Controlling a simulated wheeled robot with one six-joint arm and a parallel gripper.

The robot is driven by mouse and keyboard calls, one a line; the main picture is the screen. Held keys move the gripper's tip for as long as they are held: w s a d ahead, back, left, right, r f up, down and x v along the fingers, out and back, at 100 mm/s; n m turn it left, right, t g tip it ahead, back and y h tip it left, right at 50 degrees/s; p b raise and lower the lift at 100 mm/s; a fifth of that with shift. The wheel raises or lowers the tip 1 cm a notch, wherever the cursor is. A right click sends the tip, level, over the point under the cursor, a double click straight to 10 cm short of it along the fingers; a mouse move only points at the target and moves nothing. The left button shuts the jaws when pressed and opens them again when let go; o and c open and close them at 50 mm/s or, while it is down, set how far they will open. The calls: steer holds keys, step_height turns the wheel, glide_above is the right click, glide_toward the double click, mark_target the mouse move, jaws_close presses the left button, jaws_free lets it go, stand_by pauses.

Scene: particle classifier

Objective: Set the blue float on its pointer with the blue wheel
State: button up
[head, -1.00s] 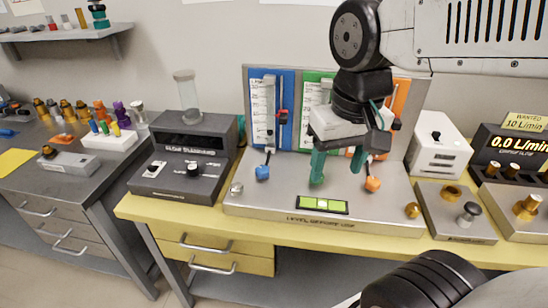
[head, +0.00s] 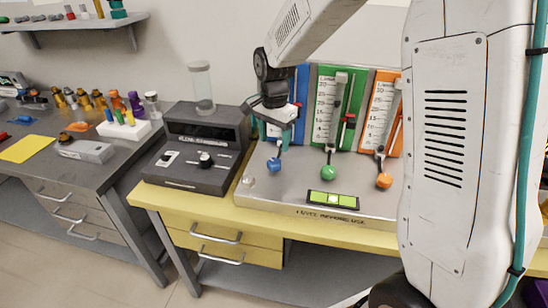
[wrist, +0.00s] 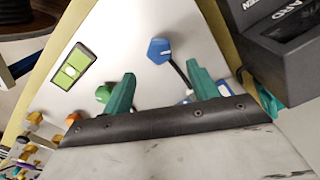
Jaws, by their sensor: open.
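The blue wheel (head: 273,165) is a small blue knob at the left of the grey metal bench panel. It also shows in the wrist view (wrist: 159,50), beyond the gap between the fingers. My gripper (head: 273,135) is open and empty, above and just behind the blue wheel in the head view. Its teal fingers stand apart in the wrist view (wrist: 163,88). The blue scale board (head: 303,90) is mostly hidden behind my gripper and arm. The blue float and its pointer cannot be made out.
The green wheel (head: 328,172) and orange wheel (head: 384,180) stand to the right, below their boards. A green level (head: 333,200) lies at the panel's front. A dark grey device (head: 195,150) with a glass cylinder (head: 201,88) stands close on the left.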

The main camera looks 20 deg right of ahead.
mark_target(274, 161)
step_height(274, 161, down, 7)
stand_by(0.3)
steer(key=c, duration=1)
